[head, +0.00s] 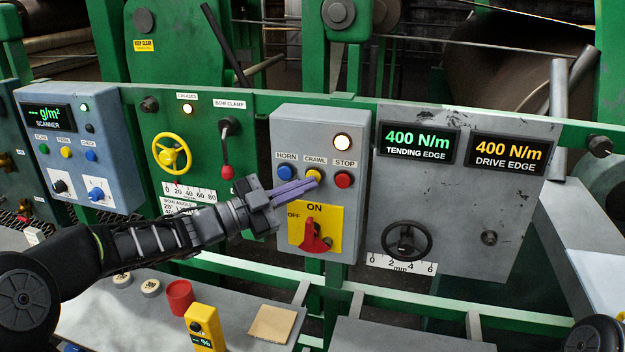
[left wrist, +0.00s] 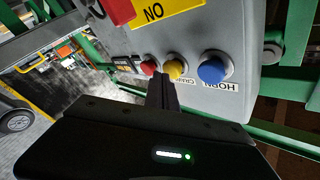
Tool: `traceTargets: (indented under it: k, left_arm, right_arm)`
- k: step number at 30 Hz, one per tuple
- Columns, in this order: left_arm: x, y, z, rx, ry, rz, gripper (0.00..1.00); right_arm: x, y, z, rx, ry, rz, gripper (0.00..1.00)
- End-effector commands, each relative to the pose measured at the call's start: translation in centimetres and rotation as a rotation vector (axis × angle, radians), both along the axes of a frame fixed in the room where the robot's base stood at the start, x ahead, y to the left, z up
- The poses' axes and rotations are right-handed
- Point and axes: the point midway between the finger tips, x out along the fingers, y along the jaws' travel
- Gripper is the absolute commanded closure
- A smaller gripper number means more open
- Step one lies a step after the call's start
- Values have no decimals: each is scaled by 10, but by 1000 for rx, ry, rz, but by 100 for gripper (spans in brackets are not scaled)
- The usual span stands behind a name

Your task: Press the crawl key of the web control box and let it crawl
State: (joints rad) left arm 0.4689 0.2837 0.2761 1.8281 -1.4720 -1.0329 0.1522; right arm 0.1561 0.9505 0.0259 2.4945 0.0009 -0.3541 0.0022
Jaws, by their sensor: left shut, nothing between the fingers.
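The web control box (head: 290,125) is a grey box with a lit round lamp (head: 342,142). Below the lamp sit a blue HORN key (head: 286,172), the yellow CRAWL key (head: 313,176) and a red STOP key (head: 343,180). A red rotary switch (head: 315,238) sits on a yellow ON/OFF plate. My left gripper (head: 314,182) is shut and empty, with its purple fingertips at the crawl key, partly covering it. In the left wrist view the fingertips (left wrist: 161,80) are right by the yellow key (left wrist: 174,69); I cannot tell whether they touch. My right gripper is not in view.
Left of the box are a green panel with a yellow handwheel (head: 171,153) and a red-knobbed lever (head: 227,170). Right is a grey panel with tension displays (head: 418,140) and a black handwheel (head: 408,240). Below, a shelf holds a red cup (head: 180,297) and a yellow meter (head: 204,328).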

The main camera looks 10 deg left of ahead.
Motion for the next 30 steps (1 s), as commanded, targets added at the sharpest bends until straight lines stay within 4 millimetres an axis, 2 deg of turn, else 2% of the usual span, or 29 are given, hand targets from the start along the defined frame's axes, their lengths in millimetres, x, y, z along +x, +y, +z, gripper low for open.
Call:
traceTargets:
  k: [6, 20, 30]
  left_arm:
    - [-9, 1, -1, 0, 0, 1, 100]
    - [-14, 1, -1, 1, 0, 2, 100]
    - [-46, 3, -1, 1, 0, 2, 100]
  right_arm:
    - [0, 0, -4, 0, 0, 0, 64]
    - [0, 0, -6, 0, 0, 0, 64]
    - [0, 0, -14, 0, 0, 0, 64]
